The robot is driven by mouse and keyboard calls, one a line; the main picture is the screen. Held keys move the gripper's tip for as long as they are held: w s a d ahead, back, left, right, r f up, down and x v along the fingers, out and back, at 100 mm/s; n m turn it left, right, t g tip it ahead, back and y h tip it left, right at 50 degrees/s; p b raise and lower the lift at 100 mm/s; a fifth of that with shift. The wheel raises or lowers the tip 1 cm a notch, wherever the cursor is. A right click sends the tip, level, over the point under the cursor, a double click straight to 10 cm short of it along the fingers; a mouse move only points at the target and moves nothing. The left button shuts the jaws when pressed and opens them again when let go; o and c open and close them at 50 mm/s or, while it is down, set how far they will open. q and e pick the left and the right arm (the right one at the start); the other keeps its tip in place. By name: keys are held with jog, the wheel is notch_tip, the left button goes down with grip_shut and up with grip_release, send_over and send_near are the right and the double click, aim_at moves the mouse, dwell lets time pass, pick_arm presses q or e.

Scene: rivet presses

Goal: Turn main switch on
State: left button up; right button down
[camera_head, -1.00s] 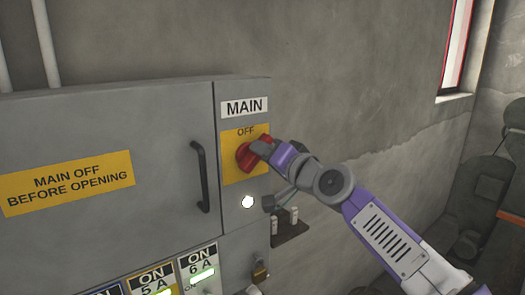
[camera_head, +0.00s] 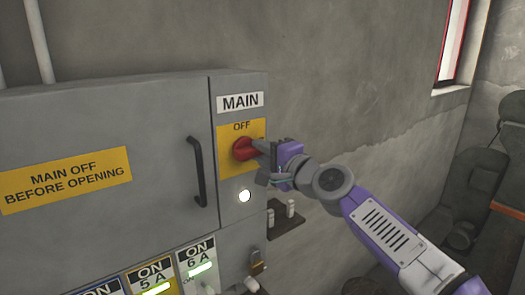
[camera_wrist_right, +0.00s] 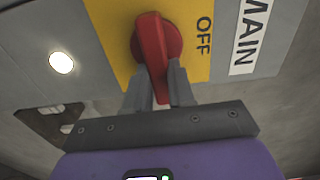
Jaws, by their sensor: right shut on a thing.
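The main switch is a red rotary knob (camera_head: 241,149) on a yellow plate (camera_head: 227,172) under the MAIN label (camera_head: 240,101). The word OFF shows above the knob. My right gripper (camera_head: 262,149) reaches it from the right in the head view. In the right wrist view the fingers (camera_wrist_right: 160,88) are shut on the red handle (camera_wrist_right: 151,52), one on each side of its end. The handle points to the right of the panel, roughly level. Its gripped tip is partly hidden by the fingers. My left gripper is not in view.
A white lamp (camera_head: 245,196) glows below the switch. A dark door handle (camera_head: 197,172) stands out to the left on the grey cabinet (camera_head: 100,120).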

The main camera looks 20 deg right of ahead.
dwell(0.6)
jog(key=c, duration=1)
grip_release()
jog(key=shift+o, duration=0.2)
jog(key=shift+s, duration=0.1)
jog(key=b+v, duration=0.1)
jog(key=v, duration=0.6)
jog(key=shift+s+b, duration=0.15)
jog(key=shift+b, duration=0.2)
jog(key=shift+d, duration=0.15)
